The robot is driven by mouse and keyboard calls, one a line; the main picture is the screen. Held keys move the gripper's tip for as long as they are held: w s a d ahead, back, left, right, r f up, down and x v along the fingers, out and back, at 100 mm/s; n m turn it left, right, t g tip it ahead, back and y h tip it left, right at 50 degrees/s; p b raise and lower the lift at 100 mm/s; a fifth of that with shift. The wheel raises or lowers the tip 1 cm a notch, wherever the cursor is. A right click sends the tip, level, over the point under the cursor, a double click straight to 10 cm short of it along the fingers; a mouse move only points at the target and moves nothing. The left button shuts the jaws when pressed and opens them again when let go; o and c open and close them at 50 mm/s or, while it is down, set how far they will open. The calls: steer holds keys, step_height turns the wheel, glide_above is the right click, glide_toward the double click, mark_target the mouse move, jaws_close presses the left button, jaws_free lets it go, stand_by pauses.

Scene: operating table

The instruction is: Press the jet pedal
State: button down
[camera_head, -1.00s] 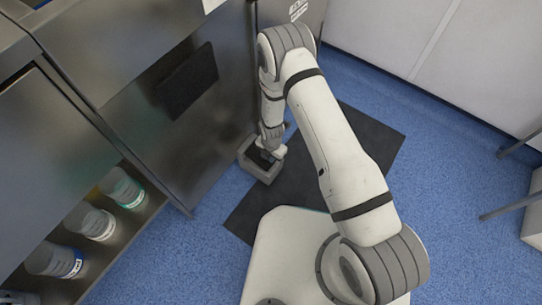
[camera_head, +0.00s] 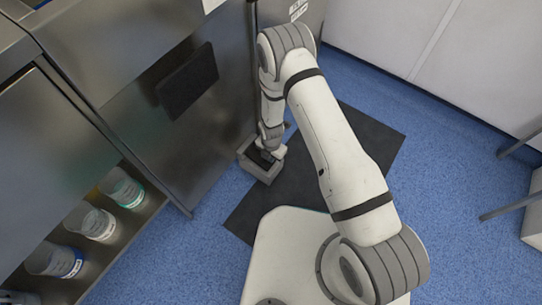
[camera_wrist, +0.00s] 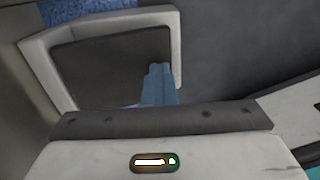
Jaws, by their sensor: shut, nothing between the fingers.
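The jet pedal is a dark plate (camera_wrist: 110,72) inside a light grey box-like frame (camera_wrist: 48,72) in the wrist view. In the head view the grey pedal housing (camera_head: 255,172) stands on the floor beside the metal cabinet. My gripper (camera_head: 270,156) points down into the housing and hides part of it. In the wrist view the shut, bluish fingers (camera_wrist: 158,80) reach inside the frame over the dark plate, near its right side. They hold nothing. I cannot tell whether the tips touch the plate or how far it is pressed.
The metal cabinet (camera_head: 130,100) rises close on the left, with a black panel (camera_head: 188,82) on its face. Several jars (camera_head: 95,222) stand on its low shelf. A dark mat (camera_head: 350,130) lies under my arm.

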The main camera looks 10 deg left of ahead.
steer(key=shift+f, duration=0.1)
stand_by(0.3)
steer(key=d+r+p, duration=0.2)
steer(key=r+p, duration=0.1)
steer(key=r, duration=0.4)
steer(key=s+d+r+p, duration=0.1)
steer(key=r+p, duration=0.3)
steer(key=r, duration=0.2)
steer(key=shift+s+d+r, duration=0.3)
steer(key=shift+d+r, duration=0.05)
steer(key=shift+r, duration=0.05)
